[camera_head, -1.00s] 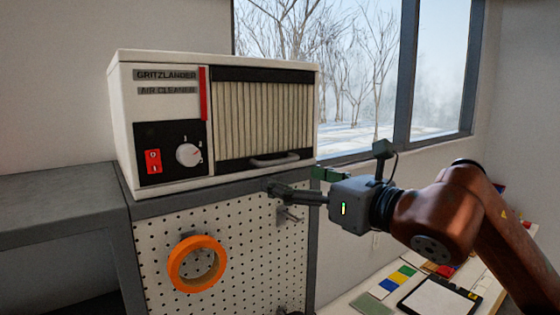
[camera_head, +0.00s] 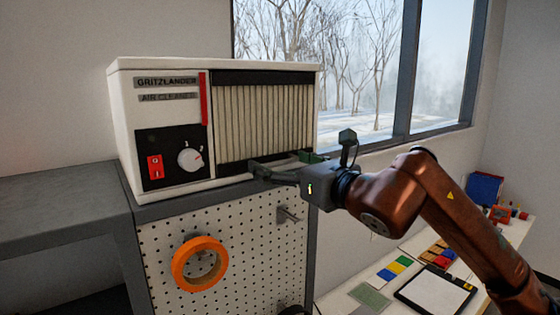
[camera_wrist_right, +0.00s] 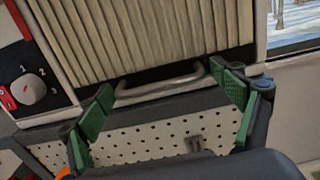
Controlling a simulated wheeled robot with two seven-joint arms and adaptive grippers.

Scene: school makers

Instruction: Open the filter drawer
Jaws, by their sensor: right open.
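The white air cleaner (camera_head: 160,65) sits on top of a grey cabinet with a pegboard front. Its filter drawer (camera_head: 262,120) has a pleated beige front and looks shut. In the right wrist view, the drawer's grey bar handle (camera_wrist_right: 160,86) runs along the bottom of the pleated filter (camera_wrist_right: 140,35). My right gripper (camera_head: 278,167) is at the drawer's lower edge and mostly hides the handle in the head view. Its green-padded fingers (camera_wrist_right: 168,108) are spread wide, one to each side of the handle, holding nothing. My left gripper is not in view.
An orange tape roll (camera_head: 199,263) and a metal peg (camera_head: 288,214) are on the pegboard (camera_head: 250,250) below. A red switch (camera_head: 155,167) and a dial (camera_head: 190,160) are left of the filter. A low table with a tablet (camera_head: 435,293) and coloured blocks stands right.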

